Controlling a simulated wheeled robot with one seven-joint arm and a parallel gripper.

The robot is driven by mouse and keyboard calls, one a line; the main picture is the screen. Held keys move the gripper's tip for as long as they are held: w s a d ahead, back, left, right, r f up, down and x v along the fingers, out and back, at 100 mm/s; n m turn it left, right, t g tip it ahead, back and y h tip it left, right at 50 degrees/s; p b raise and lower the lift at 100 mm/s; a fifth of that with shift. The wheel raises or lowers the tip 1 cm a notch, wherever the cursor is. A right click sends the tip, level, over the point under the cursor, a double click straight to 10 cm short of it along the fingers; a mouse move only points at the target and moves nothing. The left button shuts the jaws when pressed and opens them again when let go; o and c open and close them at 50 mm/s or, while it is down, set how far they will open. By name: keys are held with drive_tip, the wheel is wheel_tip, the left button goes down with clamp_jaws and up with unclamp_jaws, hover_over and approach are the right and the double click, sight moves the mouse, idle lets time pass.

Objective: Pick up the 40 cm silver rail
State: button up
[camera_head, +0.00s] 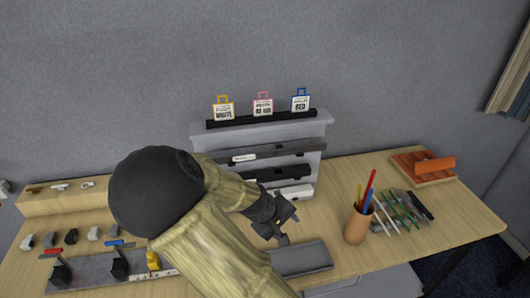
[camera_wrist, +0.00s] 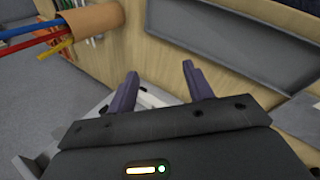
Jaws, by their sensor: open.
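In the head view a grey stand (camera_head: 205,131) holds several long rails, one above another. The upper one is a grey rail (camera_head: 290,151) with a white label; below it are a black rail (camera_head: 264,176) and a short pale piece (camera_head: 300,191). I cannot tell the lengths, or surely which one is the 40 cm silver rail. My gripper (camera_head: 287,226) is in front of the stand's lower right, above the table. In the wrist view my gripper (camera_wrist: 160,86) has its two fingers spread, with nothing held between them. A pale edge (camera_wrist: 150,99) shows behind the fingers, partly hidden.
A grey tray (camera_head: 303,260) lies at the table's front edge. A brown cup (camera_head: 356,226) of coloured pens stands right of my gripper, beside several loose pens (camera_head: 403,207). Clamps and small parts (camera_head: 70,237) lie left.

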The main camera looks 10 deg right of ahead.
drive_tip(key=w+a+r+n+t+h, duration=0.1)
drive_tip(key=w+a+r+n+t, duration=0.2)
drive_tip(key=a+r, duration=0.3)
drive_tip(key=w+a+r+n+t+h, duration=0.2)
drive_tip(key=a+r, duration=0.5)
drive_tip(key=r, duration=0.4)
drive_tip(key=w+n+t, duration=0.1)
drive_tip(key=w+t, duration=0.1)
drive_tip(key=t, duration=0.1)
drive_tip(key=shift+w+a+t+h, duration=0.15)
drive_tip(key=shift+t+h, duration=0.15)
drive_tip(key=p, duration=0.4)
approach(262, 153)
drive_tip(key=x, duration=0.4)
drive_tip(key=shift+r, duration=0.25)
drive_tip(key=shift+w+f, duration=0.2)
drive_tip(key=shift+f, duration=0.05)
